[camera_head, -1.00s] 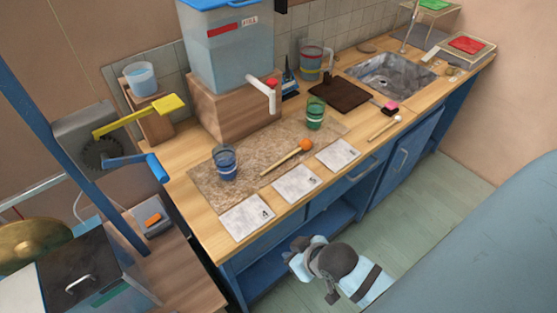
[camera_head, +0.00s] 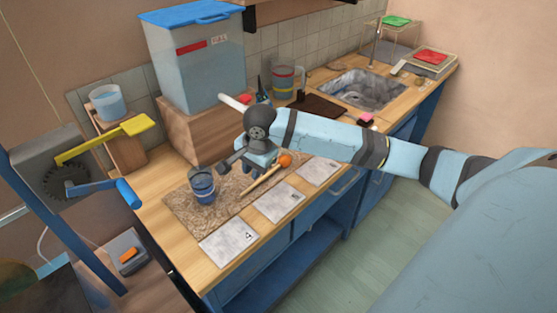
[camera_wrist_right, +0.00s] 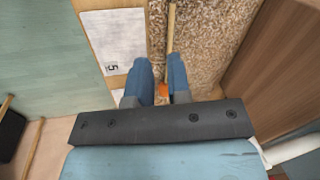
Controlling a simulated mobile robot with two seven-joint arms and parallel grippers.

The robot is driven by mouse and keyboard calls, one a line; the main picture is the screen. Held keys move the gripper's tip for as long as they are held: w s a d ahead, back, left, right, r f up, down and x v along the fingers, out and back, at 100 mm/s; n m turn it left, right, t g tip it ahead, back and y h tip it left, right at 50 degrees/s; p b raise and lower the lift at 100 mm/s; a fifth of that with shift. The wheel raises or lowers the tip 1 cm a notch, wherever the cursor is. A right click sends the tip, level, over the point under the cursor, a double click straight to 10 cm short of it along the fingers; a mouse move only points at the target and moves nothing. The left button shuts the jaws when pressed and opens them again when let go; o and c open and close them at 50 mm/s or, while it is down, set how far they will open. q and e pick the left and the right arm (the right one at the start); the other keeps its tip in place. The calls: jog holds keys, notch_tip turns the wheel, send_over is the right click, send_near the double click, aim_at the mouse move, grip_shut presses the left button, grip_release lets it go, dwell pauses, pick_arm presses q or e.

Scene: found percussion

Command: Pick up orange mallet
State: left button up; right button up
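The orange mallet has a round orange head (camera_head: 285,160) and a thin wooden stick (camera_head: 262,183). It lies on the brown speckled mat (camera_head: 185,213) on the counter. My right gripper (camera_head: 246,167) is over the mat, close to the mallet, pointing down. In the right wrist view its two blue fingers (camera_wrist_right: 160,70) are apart. The stick (camera_wrist_right: 171,28) runs up beyond the fingertips, and the orange head (camera_wrist_right: 162,91) shows in the gap between the fingers. I cannot tell how high the fingers are above the mallet. My left gripper is out of view.
A blue glass (camera_head: 202,184) stands on the mat just left of my right gripper. White cards (camera_head: 278,202) line the counter's front. A water tank (camera_head: 196,68) on a wooden block (camera_head: 190,130) is behind. My right forearm hides part of the counter.

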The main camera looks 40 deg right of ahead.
notch_tip(320, 180, up, 2)
jog(key=w+d+m, duration=0.2)
jog(key=d, duration=0.1)
send_over(254, 185)
jog(key=s, duration=0.1)
jog(key=f, duration=0.8)
jog(key=shift+s+a, duration=0.15)
jog(key=shift+s, duration=0.05)
jog(key=shift+d+x, duration=0.15)
jog(key=shift+x, duration=1.2)
jog(key=shift+d+x, duration=0.15)
jog(key=shift+x, duration=1.2)
grip_shut()
